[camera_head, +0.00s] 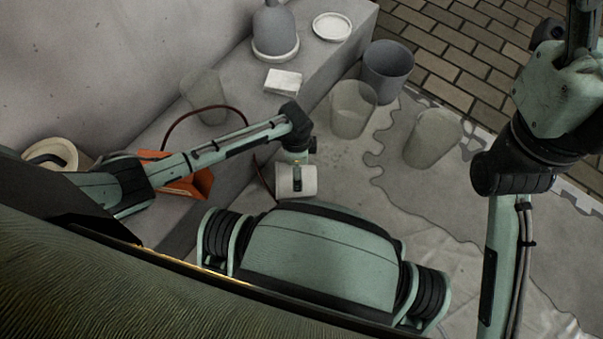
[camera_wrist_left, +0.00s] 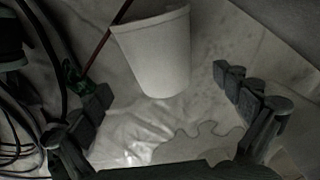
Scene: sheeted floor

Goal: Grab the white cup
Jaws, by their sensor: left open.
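The white cup (camera_wrist_left: 160,52) is in the upper middle of the left wrist view, tilted in the picture, with its rim toward the top. In the head view a small white shape, apparently the same cup (camera_head: 284,184), shows just below my left wrist, partly covered. My left gripper (camera_wrist_left: 164,84) is open, with one finger on each side of the cup's lower part in the picture. Gaps show between cup and fingers, so neither visibly touches it. In the head view the left gripper (camera_head: 298,170) is mostly hidden. My right gripper is out of view; only its arm shows.
Clear tumblers (camera_head: 353,109) and a grey bin (camera_head: 388,70) stand beyond the cup. A grey ledge (camera_head: 335,65) holds a bottle (camera_head: 274,28), a white plate (camera_head: 332,26) and a white block (camera_head: 283,80). An orange tray (camera_head: 199,184) and reddish cable (camera_head: 181,118) lie at left.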

